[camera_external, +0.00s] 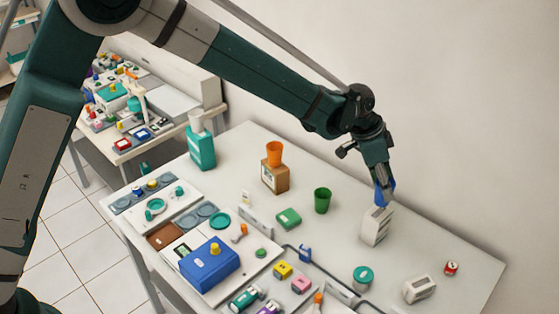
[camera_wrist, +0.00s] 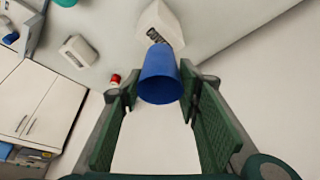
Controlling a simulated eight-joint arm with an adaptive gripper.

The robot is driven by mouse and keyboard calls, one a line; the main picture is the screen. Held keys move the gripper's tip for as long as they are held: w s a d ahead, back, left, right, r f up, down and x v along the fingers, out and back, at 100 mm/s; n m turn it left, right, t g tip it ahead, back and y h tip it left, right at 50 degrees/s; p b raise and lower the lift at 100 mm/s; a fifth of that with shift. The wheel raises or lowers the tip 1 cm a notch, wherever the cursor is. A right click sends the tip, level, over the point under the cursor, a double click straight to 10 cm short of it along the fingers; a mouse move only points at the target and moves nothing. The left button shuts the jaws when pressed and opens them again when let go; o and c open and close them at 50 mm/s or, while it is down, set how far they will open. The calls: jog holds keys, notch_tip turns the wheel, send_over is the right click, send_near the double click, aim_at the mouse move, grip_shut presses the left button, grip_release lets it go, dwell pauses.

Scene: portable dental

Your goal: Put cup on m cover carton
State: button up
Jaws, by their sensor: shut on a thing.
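My gripper (camera_external: 381,181) is shut on a blue cup (camera_external: 383,196). The wrist view shows the cup (camera_wrist: 160,80) between the two green fingers of the gripper (camera_wrist: 159,86). A white carton (camera_external: 376,228) with dark print stands upright on the table directly below the cup. The carton's top (camera_wrist: 155,24) shows beyond the cup in the wrist view, partly hidden by it. The cup's lower end is right at the carton's top; I cannot tell whether they touch.
An orange cup (camera_external: 274,153) stands on a brown box (camera_external: 275,176), and a green cup (camera_external: 322,200) stands on the table left of the carton. A white lying carton (camera_external: 419,289) and a red can (camera_external: 451,268) are at the front right. Free table lies around the white carton.

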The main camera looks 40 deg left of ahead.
jog(key=shift+f, duration=1.85)
jog(key=shift+f, duration=0.2)
jog(key=o, duration=0.7)
jog(key=shift+c, duration=0.2)
jog(key=shift+r, duration=0.25)
jog(key=v, duration=1.2)
